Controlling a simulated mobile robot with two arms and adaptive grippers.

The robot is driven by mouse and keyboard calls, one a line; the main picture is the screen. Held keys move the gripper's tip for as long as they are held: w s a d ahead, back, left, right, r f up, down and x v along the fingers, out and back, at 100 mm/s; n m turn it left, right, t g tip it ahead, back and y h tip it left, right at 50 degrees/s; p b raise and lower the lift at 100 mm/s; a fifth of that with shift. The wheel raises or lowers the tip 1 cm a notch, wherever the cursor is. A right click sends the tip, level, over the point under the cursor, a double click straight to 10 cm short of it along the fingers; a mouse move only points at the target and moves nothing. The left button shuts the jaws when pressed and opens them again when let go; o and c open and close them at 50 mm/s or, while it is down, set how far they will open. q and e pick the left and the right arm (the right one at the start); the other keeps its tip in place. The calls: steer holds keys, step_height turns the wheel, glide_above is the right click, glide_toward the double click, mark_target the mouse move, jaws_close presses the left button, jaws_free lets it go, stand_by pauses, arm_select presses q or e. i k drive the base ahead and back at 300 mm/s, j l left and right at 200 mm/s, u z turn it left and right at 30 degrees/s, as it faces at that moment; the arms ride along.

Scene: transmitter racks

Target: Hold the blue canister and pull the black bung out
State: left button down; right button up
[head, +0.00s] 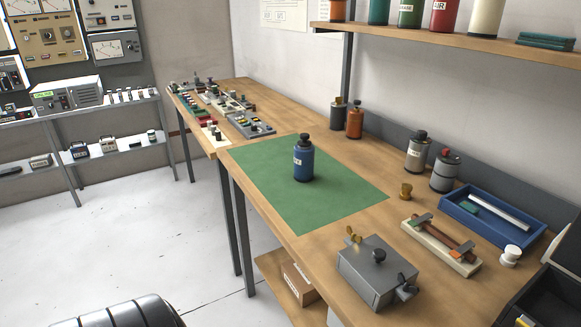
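The blue canister (303,163) stands upright on the green mat (262,172) on the wooden workbench, in the head view. It carries a pale label on its side. The black bung (303,139) sits in the top of the canister. Neither gripper shows in the head view, so nothing is seen touching the canister or the bung.
A grey metal box (376,272) with knobs stands at the bench's front right. Behind it are a wooden fixture (440,247), a blue tray (461,217) and grey canisters (417,153). An orange canister (355,121) stands at the back. The mat around the blue canister is clear.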

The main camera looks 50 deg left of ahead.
mark_target(303, 157)
steer(key=k+u, duration=0.1)
steer(key=u, duration=0.35)
steer(key=k+u, duration=0.1)
steer(key=u, duration=0.8)
steer(key=k+j, duration=0.05)
